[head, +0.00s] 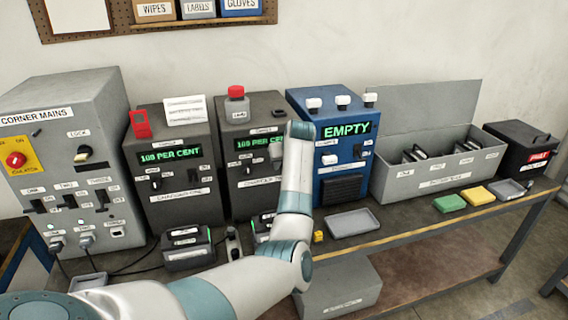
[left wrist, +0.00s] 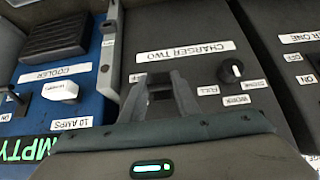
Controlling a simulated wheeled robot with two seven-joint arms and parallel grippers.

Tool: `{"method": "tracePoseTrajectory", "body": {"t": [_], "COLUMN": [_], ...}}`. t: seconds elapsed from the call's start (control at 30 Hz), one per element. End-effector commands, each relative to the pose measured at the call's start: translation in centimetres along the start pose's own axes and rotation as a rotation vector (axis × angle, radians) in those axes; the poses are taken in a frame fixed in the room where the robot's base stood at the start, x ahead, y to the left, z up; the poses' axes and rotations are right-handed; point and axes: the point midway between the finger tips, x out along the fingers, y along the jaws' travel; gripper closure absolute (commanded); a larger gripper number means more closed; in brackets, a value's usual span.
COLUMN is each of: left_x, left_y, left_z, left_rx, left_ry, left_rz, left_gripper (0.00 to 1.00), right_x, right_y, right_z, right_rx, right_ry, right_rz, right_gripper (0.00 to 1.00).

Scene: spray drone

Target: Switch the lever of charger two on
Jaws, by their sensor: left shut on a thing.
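Charger two (head: 235,198) is the dark box with a green display, in the middle of the bench in the head view. In the left wrist view, charger two (left wrist: 205,25) shows upside down, with its name label and black mode knob (left wrist: 231,70). My left gripper (left wrist: 163,92) is at the panel beside that knob, its fingers shut on the small lever there. The fingers hide the lever, so I cannot tell its position. In the head view, my left arm covers the right side of charger two. My right gripper is not in view.
The blue cooler (head: 340,182) with the EMPTY display stands right of charger two. Charger one (head: 172,205) and the corner mains box (head: 85,150) stand to the left. A grey tray (head: 353,222) and coloured pads (head: 449,202) lie along the bench at right.

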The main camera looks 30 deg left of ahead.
Motion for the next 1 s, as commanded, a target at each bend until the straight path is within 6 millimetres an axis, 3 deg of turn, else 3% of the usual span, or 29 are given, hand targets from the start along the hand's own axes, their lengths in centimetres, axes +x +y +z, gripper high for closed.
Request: {"method": "tracePoseTrajectory", "body": {"t": [0.07, 0.1, 0.17, 0.67, 0.87, 1.0], "left_x": [-0.1, -0.1, -0.1, -0.8, -3.0, -5.5], "left_y": [0.0, 0.0, 0.0, 0.0, 0.1, 0.1], "left_z": [-0.2, -0.2, -0.2, 0.0, 0.1, 0.1], "left_rx": [-0.001, -0.001, -0.001, -0.001, -0.002, -0.004], "left_ry": [0.003, 0.003, 0.003, 0.002, 0.003, 0.005], "left_rz": [0.001, 0.001, 0.001, 0.000, 0.003, 0.003], "left_gripper": [0.94, 0.62, 0.53, 0.53, 0.53, 0.53], "right_x": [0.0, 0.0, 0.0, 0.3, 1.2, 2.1], "right_y": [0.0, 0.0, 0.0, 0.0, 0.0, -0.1], "right_z": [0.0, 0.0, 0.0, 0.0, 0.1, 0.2], "right_rx": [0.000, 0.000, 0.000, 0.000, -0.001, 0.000], "right_ry": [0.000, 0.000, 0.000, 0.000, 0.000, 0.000], "right_rz": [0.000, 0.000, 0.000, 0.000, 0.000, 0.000], "right_gripper": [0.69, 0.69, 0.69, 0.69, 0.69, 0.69]}}
